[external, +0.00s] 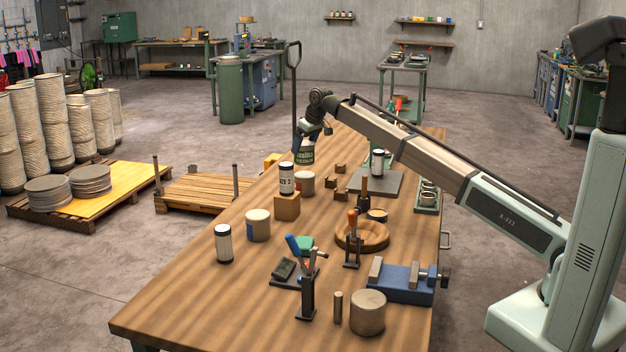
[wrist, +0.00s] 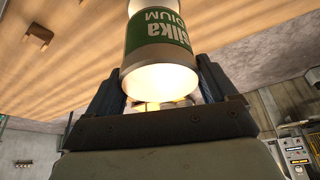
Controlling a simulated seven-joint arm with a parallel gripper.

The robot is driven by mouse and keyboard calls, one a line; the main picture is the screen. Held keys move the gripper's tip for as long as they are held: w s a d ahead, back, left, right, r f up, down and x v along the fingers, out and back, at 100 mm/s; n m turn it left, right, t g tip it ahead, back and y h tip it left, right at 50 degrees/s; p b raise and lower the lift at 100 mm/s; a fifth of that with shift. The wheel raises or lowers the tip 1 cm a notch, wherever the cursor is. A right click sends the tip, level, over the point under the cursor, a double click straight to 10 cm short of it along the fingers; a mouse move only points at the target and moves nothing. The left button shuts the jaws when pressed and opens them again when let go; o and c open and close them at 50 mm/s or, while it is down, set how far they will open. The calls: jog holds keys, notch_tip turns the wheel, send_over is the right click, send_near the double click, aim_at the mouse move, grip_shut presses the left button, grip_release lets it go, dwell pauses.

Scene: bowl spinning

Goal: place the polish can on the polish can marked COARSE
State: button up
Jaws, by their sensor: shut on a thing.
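My gripper (external: 305,146) is shut on a green-labelled polish can (external: 304,157), held above the workbench's far left part. In the wrist view the can (wrist: 160,50) sits between both fingers, its label partly reading "lka" and "DIUM", with a bright round end facing the camera. Similar cans stand at the bench's left edge (external: 223,244) and on a grey plate (external: 378,160). I cannot read COARSE on any can.
A wooden bowl (external: 362,236), upright tools (external: 308,285) and a blue vise (external: 402,285) occupy the nearer bench. The bench's front left is clear.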

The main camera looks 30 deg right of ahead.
aim_at(304, 155)
jog(key=shift+f, duration=2.1)
jog(key=shift+f, duration=0.15)
jog(key=o, duration=1.1)
jog(key=v, duration=1.2)
